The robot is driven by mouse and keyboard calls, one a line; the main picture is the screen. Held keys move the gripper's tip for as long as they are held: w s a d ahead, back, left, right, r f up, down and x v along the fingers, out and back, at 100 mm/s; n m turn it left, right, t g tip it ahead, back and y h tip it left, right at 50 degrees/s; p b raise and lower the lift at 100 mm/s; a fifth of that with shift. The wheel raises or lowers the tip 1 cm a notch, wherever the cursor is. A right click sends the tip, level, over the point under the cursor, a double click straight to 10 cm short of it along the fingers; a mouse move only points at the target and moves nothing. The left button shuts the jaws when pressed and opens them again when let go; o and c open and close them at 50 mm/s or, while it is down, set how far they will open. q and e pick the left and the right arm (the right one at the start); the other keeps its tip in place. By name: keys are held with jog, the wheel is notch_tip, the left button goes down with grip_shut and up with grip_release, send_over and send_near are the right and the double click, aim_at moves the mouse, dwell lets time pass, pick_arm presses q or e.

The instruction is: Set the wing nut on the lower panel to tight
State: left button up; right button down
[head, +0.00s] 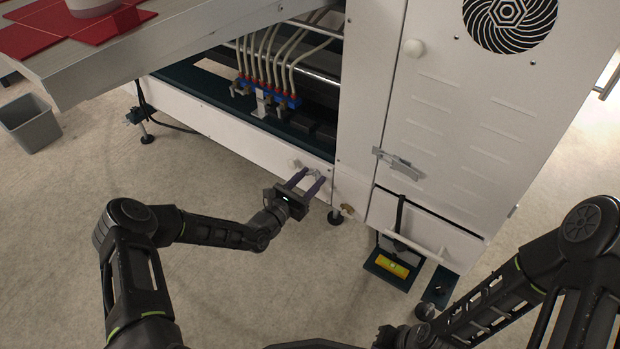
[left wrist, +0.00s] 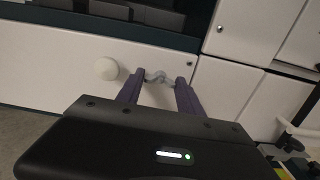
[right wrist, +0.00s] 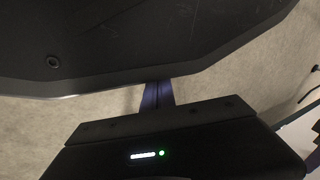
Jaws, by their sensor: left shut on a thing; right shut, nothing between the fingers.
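The wing nut (left wrist: 160,77) is a small grey metal piece on the white lower panel (head: 235,138) of the machine. In the left wrist view it sits between the purple fingertips of my left gripper (left wrist: 156,84), which is shut on it. In the head view my left gripper (head: 314,178) reaches the panel's right end, and its fingers partly hide the nut. My right gripper (right wrist: 158,94) shows in the right wrist view with its purple fingers together and nothing between them, away from the panel above the floor.
A white round knob (left wrist: 107,68) is on the panel just left of the nut. A cabinet door (head: 450,130) with a metal latch (head: 398,162) stands to the right. A drawer (head: 425,225) and a yellow level (head: 393,267) are lower right. A grey bin (head: 30,122) stands far left.

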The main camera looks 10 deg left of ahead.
pick_arm(q)
jog(key=m+p, duration=0.6)
jog(key=p, duration=0.1)
jog(key=shift+r, duration=0.2)
jog(key=shift+m+p, duration=0.6)
jog(key=shift+m, duration=0.5)
jog(key=m+p, duration=0.3)
jog(key=m, duration=0.2)
jog(key=m+p, duration=0.1)
jog(key=m, duration=0.1)
jog(key=m+p, duration=0.1)
jog(key=m, duration=0.1)
jog(key=shift+f+m, duration=0.2)
jog(key=shift+m, duration=0.1)
pick_arm(e)
notch_tip(320, 180, up, 14)
jog(key=s+a, duration=0.1)
jog(key=s, duration=0.2)
jog(key=shift+a+n+g+y, duration=0.2)
jog(key=shift+n+g+y, duration=0.1)
jog(key=shift+g, duration=0.1)
pick_arm(q)
jog(key=o, duration=1.4)
